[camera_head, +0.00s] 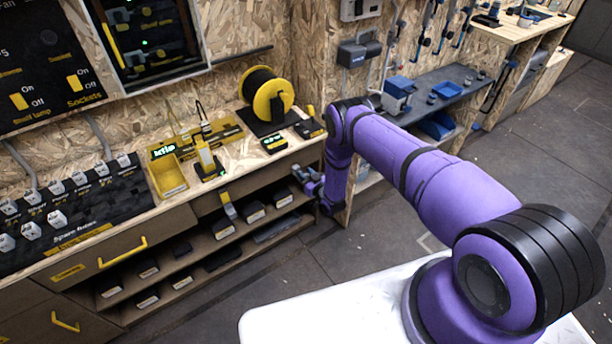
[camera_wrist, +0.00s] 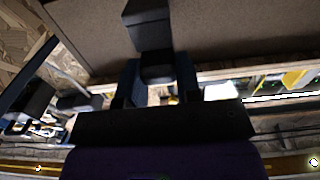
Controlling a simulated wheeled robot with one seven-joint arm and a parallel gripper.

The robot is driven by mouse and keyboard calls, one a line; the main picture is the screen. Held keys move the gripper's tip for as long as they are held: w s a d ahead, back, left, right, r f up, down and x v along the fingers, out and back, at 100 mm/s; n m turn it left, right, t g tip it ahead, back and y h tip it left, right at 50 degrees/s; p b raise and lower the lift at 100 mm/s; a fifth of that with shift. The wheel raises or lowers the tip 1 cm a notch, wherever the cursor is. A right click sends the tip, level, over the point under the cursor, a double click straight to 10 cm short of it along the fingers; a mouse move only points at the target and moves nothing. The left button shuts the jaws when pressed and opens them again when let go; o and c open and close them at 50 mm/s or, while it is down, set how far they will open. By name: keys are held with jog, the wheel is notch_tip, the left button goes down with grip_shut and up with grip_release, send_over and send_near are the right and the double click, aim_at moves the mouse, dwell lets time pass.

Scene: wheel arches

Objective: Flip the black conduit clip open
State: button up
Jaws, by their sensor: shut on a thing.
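In the wrist view, a black piece that looks like the conduit clip (camera_wrist: 148,26) runs along a brown panel. Its dark near end sits between the two blue-grey fingers of my gripper (camera_wrist: 158,74), which are shut on it. I cannot tell whether the clip is open or closed. In the head view, my gripper (camera_head: 308,178) is low at the right end of the workbench, beside the shelf opening. The clip cannot be made out there; my gripper and arm cover that spot.
Black boxes (camera_head: 255,212) stand on the shelves below. Another bench (camera_head: 455,88) stands at the back. The grey floor (camera_head: 385,235) is clear.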

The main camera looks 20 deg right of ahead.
jog(key=r+g, duration=0.1)
jog(key=r+g+h, duration=0.1)
jog(key=g, duration=0.1)
jog(key=shift+w+a, duration=0.15)
jog(key=shift+w, duration=0.25)
jog(key=g, duration=0.1)
jog(key=r+g, duration=0.1)
jog(key=w+g+h, duration=0.1)
jog(key=shift+w+a+r+g, duration=0.1)
jog(key=shift+a+r+g, duration=0.15)
jog(key=shift+g, duration=0.15)
jog(key=g, duration=0.1)
jog(key=w+r+g+h, duration=0.1)
jog(key=g, duration=0.1)
jog(key=shift+w+a, duration=0.15)
jog(key=shift+w, duration=0.05)
jog(key=shift+w+a+r+g+h, duration=0.15)
jog(key=shift+w+g+h, duration=0.25)
jog(key=shift+g, duration=0.45)
jog(key=shift+w+a+g+h, duration=0.1)
jog(key=shift+w+g+h, duration=0.25)
jog(key=shift+g, duration=0.5)
jog(key=shift+w, duration=0.1)
jog(key=o, duration=0.9)
